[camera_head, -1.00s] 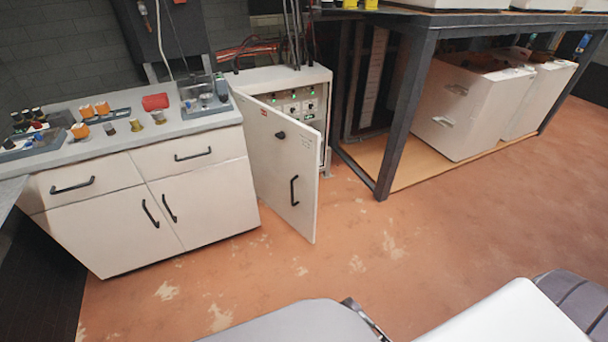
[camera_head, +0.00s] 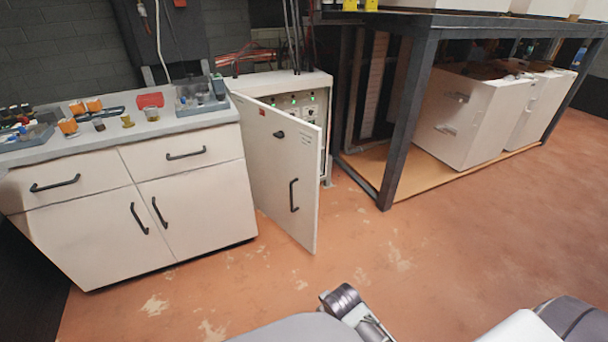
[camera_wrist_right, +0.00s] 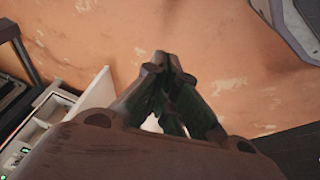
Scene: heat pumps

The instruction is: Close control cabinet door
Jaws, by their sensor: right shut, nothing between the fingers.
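The white control cabinet (camera_head: 324,88) stands in the middle of the head view, with green lights on its inner panel (camera_head: 300,108). Its door (camera_head: 268,165) stands open, swung out toward me, with a black bar handle (camera_head: 293,195) and a dark round lock on its face. In the right wrist view, my right gripper (camera_wrist_right: 172,58) is shut and empty above the floor. The white door edge (camera_wrist_right: 98,98) and the lit cabinet interior (camera_wrist_right: 35,135) show at lower left there, apart from the fingers. My left gripper is not in view.
A white counter (camera_head: 130,190) with drawers, trays and small parts stands left of the cabinet. A dark metal rack (camera_head: 405,120) with white boxes (camera_head: 475,110) stands to its right. The reddish floor (camera_head: 430,260) in front of the door is clear.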

